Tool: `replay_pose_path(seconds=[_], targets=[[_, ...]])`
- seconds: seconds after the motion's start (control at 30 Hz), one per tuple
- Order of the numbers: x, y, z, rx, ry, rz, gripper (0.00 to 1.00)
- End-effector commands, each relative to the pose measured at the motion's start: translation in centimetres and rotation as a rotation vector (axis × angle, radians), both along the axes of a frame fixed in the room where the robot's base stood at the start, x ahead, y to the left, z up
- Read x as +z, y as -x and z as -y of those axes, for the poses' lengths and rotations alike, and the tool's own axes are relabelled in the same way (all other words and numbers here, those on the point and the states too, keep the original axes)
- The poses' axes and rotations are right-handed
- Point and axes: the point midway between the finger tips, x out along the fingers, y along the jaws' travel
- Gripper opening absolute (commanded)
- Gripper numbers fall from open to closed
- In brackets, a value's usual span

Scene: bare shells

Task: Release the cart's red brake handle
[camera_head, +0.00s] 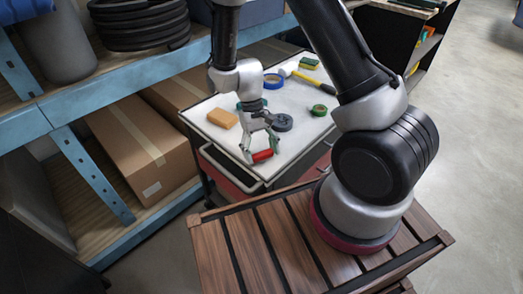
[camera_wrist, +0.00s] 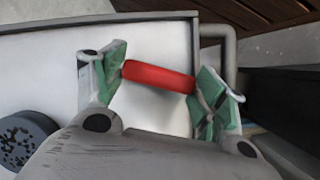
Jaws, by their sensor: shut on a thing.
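The red brake handle (camera_head: 262,156) is a short red cylinder at the near corner of the white-topped cart (camera_head: 300,101). In the wrist view the red handle (camera_wrist: 158,76) lies slightly tilted across the picture, near the cart's grey rim. My gripper (camera_head: 261,150) reaches down over this corner, with its green-padded fingers at the handle. In the wrist view my gripper (camera_wrist: 160,80) has one finger at each end of the handle and is shut on it. The finger pads hide the handle's ends, and its mounting is not visible.
On the cart lie an orange block (camera_head: 222,118), a grey disc (camera_head: 283,122), blue tape (camera_head: 273,81) and green tape (camera_head: 319,110). A blue-framed shelf with a cardboard box (camera_head: 143,146) stands at left. A slatted wooden surface (camera_head: 245,250) is in front. Floor at right is clear.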

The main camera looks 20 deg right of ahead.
Motion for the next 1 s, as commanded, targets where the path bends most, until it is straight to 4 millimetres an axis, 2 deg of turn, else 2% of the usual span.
replay_pose_path(seconds=[0.2,0.5,1.0], targets=[[0.03,0.01,-0.16,0.169,-0.001,0.001,0.47],[0.03,-0.02,-0.22,0.314,0.0,0.002,0.47],[0.02,-0.03,-0.22,0.361,-0.001,0.003,0.47]])
